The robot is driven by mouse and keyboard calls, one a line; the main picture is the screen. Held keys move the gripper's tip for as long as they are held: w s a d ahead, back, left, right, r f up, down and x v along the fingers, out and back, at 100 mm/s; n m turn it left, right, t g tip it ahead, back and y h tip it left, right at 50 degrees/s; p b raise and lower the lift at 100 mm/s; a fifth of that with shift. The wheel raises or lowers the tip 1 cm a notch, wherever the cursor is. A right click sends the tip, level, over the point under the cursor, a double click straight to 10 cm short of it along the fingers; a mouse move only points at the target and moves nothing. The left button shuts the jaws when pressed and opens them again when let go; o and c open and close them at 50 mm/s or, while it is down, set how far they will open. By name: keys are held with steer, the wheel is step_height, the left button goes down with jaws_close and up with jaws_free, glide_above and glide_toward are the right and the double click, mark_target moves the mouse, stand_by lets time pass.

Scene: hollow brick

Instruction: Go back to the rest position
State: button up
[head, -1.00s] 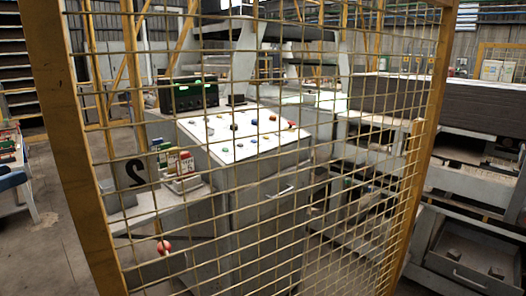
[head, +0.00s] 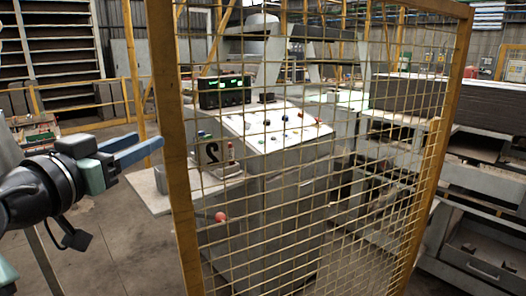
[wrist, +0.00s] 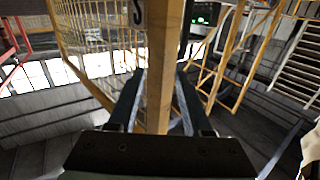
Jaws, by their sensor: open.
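My gripper (head: 148,143) is at the left of the head view, with its blue fingers pointing right toward the yellow post at the fence's left edge. In the wrist view, my gripper (wrist: 155,88) is open, with one dark finger on each side. A yellow post (wrist: 163,60) runs upright through the gap between the fingers in that picture. I cannot tell how far beyond the fingertips the post is, or whether they touch it. No held object shows between the fingers.
The yellow-framed mesh fence (head: 174,130) stands close in front. Behind it are a control desk (head: 285,125) with several coloured buttons and a side shelf (head: 150,190). Grey machinery (head: 480,190) is at the right. Open floor (head: 110,240) lies left of the fence.

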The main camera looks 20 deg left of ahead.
steer(key=d+r+t+p, duration=0.2)
steer(key=d+r, duration=0.5)
steer(key=d, duration=0.4)
steer(key=d+r+t+p, duration=0.25)
steer(key=d+r, duration=0.45)
steer(key=d, duration=0.4)
steer(key=s+d+r+t, duration=0.5)
steer(key=s+d+r, duration=0.2)
steer(key=s+d, duration=0.3)
steer(key=shift+s+r+p, duration=0.4)
steer(key=shift+s, duration=0.6)
steer(key=shift+d, duration=0.1)
